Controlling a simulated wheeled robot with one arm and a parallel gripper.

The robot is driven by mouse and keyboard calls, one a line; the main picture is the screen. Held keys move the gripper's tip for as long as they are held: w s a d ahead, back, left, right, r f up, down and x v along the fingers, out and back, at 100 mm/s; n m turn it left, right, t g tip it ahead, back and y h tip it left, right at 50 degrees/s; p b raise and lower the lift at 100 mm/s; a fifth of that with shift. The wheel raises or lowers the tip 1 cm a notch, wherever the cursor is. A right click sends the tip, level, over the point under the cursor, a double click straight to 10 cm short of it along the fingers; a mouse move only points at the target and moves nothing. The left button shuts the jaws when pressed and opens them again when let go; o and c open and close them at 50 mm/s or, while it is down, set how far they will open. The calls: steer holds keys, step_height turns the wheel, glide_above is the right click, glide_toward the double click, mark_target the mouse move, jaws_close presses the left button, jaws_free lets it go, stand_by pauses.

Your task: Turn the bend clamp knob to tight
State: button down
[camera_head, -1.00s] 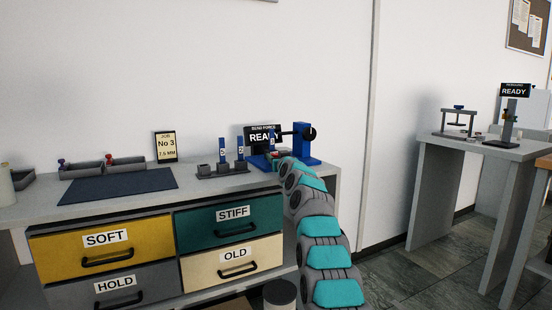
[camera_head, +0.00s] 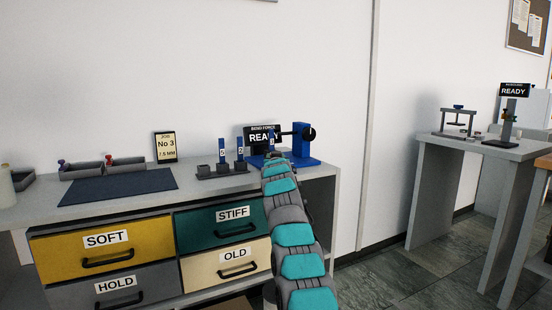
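The blue bend press (camera_head: 301,142) stands at the right end of the grey bench, with a black round knob (camera_head: 309,134) on its upright. A sign reading "BEND FORCE READY" (camera_head: 258,134) stands behind its left part. My arm reaches up from the bottom of the view to the left part of the press base. My gripper is hidden at the far end of the arm, so its fingers and anything between them do not show. I cannot tell which part is the clamp knob or how it is set.
A rack (camera_head: 220,169) with blue-tagged pieces stands just left of the press. A dark mat (camera_head: 118,186), grey trays (camera_head: 126,164) and a "No 3" job card (camera_head: 165,147) are further left. Drawers (camera_head: 232,226) fill the bench front. Another table (camera_head: 480,148) stands at right.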

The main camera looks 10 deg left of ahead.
steer(key=shift+a+f+m+h, duration=0.1)
steer(key=shift+f+m+h, duration=0.05)
steer(key=shift+m+h, duration=0.15)
steer(key=shift+c, duration=1.9)
jaws_free()
